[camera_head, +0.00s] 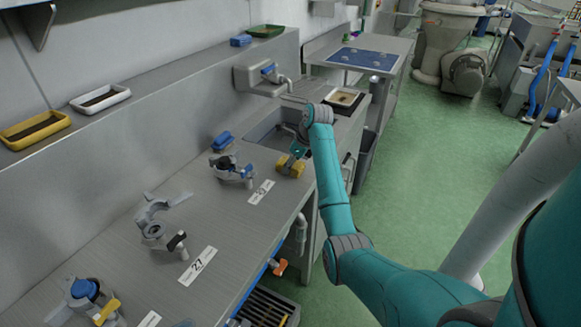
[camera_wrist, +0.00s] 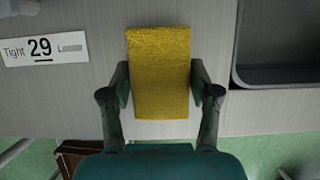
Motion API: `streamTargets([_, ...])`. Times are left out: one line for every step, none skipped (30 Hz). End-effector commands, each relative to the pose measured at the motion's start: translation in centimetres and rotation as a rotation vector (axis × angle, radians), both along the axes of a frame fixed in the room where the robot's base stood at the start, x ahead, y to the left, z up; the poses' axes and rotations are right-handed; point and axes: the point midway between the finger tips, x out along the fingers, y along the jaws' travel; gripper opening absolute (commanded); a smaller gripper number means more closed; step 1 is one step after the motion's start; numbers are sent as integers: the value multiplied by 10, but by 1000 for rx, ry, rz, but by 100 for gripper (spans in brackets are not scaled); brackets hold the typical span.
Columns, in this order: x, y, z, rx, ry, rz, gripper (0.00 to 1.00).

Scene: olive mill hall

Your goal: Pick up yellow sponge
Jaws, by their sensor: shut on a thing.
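The yellow sponge (camera_wrist: 158,72) is a rough-textured block in the middle of the wrist view. My gripper (camera_wrist: 160,88) has one finger against each long side of it. In the head view the sponge (camera_head: 290,167) shows at the end of my teal arm, over the steel counter beside the sink. My gripper (camera_head: 296,155) is partly hidden there by the arm. I cannot tell whether the sponge touches the counter or is held just above it.
A label reading 29 (camera_wrist: 42,47) lies left of the sponge. The sink basin (camera_wrist: 280,45) is to its right. Metal fittings (camera_head: 232,170) and a blue block (camera_head: 222,141) stand on the counter (camera_head: 120,235). Trays (camera_head: 100,97) line the back ledge.

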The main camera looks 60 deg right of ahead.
Motion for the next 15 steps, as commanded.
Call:
streamTargets([0,0,-1,1,1,-1,38])
streamTargets([0,0,-1,1,1,-1,38])
streamTargets([0,0,0,1,1,-1,38])
streamTargets([0,0,1,1,1,-1,38])
streamTargets([0,0,2,0,1,0,38])
streamTargets([0,0,5,0,1,0,38])
streamTargets([0,0,8,0,1,0,38])
streamTargets([0,0,12,0,0,0,38])
streamTargets([0,-1,19,-1,-1,1,38])
streamTargets([0,-1,24,-2,-1,0,38])
streamTargets([0,-1,30,-3,-1,1,38])
streamTargets([0,-1,37,-3,-1,1,38])
streamTargets([0,-1,43,-2,-1,0,38])
streamTargets([0,-1,49,-2,-1,0,38])
streamTargets([0,-1,57,-3,-2,0,38])
